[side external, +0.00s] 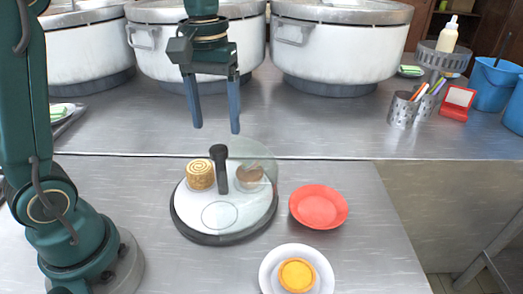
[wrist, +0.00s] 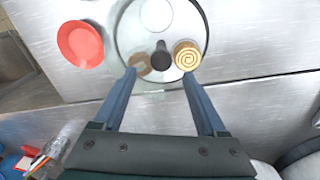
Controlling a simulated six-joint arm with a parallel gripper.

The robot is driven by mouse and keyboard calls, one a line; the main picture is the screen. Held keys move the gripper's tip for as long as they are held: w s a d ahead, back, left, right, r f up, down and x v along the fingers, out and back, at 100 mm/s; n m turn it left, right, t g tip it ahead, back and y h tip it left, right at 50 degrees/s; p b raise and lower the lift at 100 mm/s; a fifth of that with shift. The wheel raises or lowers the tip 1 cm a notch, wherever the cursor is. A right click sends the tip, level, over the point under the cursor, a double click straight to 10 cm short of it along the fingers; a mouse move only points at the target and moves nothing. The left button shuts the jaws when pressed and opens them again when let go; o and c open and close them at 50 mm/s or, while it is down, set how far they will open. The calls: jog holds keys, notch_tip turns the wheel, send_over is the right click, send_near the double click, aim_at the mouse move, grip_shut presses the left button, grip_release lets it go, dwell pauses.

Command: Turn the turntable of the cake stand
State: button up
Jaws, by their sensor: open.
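The cake stand is a round white turntable (side external: 196,215) on a dark base, on the metal table; it also shows at the top of the wrist view (wrist: 133,24). A black upright handle (side external: 219,168) rises from it. A swirl roll cake (side external: 200,175) stands left of the handle, and a brown cake (side external: 249,174) sits behind a clear curved cover (side external: 262,155) on the right. An outlined circle on the front of the turntable is empty. My gripper (side external: 215,130) is open and empty, pointing down above and behind the stand, apart from it.
A red plate (side external: 319,206) lies right of the stand. A white plate (side external: 268,268) with a yellow tart (side external: 297,274) is at the front. Large white stockpots (side external: 335,45) line the back. Metal cups with pens (side external: 405,108) and blue buckets (side external: 493,82) stand at the right.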

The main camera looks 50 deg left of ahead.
aim_at(218, 149)
jog(key=shift+f, duration=2.85)
jog(key=shift+a, duration=0.1)
grip_shut()
